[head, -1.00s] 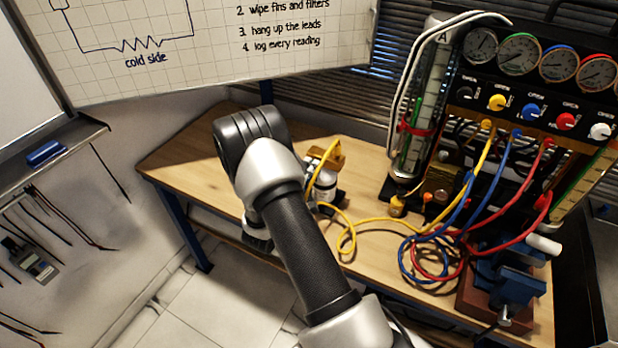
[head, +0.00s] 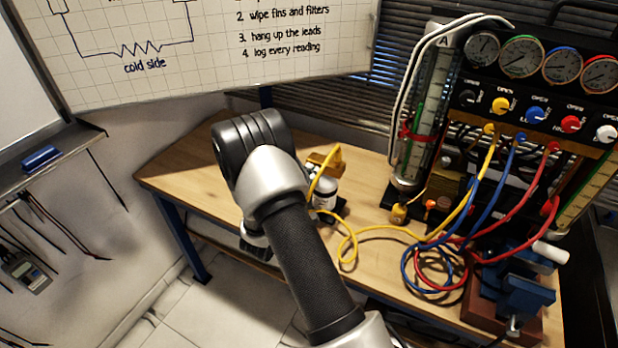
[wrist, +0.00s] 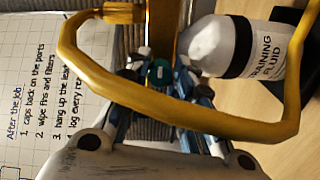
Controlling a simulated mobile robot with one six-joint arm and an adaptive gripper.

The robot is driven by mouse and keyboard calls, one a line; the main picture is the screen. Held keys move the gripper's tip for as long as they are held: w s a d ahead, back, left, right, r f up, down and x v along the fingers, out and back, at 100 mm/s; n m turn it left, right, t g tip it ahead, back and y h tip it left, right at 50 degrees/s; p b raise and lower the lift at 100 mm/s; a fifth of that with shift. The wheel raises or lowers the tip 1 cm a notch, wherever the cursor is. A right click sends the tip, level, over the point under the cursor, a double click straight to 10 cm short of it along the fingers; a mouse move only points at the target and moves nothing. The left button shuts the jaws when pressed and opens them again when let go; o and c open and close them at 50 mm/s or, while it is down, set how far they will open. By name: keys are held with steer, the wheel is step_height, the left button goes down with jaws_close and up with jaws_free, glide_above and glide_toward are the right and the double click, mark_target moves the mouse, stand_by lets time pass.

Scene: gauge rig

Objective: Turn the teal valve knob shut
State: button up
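The teal valve knob (wrist: 158,72) shows in the wrist view as a small round end with a pale mark, below a brass block (wrist: 163,30). My gripper (wrist: 157,80) has its two blue-grey fingers apart, one on each side of the knob. Narrow gaps seem to show beside the knob; contact is not clear. A yellow hose (wrist: 120,100) loops across the view in front of the fingers and hides part of them. In the head view my arm hides the knob and most of my gripper.
A white training-fluid bottle (wrist: 270,50) stands close beside the brass block. On the wooden bench (head: 185,165), coiled hoses (head: 430,265), a blue vise (head: 525,290) and a gauge panel (head: 540,105) are to the right. The bench's left end is bare.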

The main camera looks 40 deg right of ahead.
steer(key=o, duration=0.4)
steer(key=shift+o, duration=0.2)
steer(key=v, duration=1.2)
